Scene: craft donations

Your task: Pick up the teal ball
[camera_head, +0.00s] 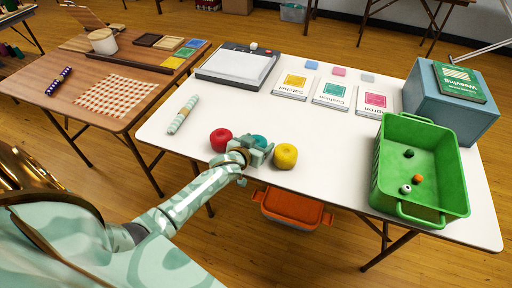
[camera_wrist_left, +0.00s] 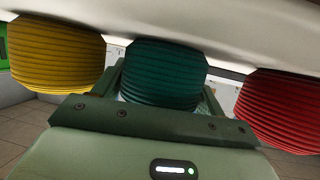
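The teal ball (camera_head: 260,141) sits near the front edge of the white table, between a red ball (camera_head: 220,139) and a yellow ball (camera_head: 285,157). My left gripper (camera_head: 254,153) is at the teal ball and partly hides it. In the left wrist view the ribbed teal ball (camera_wrist_left: 163,75) lies between the two spread fingers, close to both; contact is not clear. The ball still appears to rest on the tabletop. The yellow ball (camera_wrist_left: 55,55) and red ball (camera_wrist_left: 285,108) are just outside the fingers. My right gripper is not in view.
A green bin (camera_head: 440,205) with a few small balls stands at the right, by a blue box (camera_head: 450,105). Booklets (camera_head: 334,93) and a grey-framed board (camera_head: 236,66) lie at the back. A patterned roll (camera_head: 182,114) lies left. The middle tabletop is clear.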

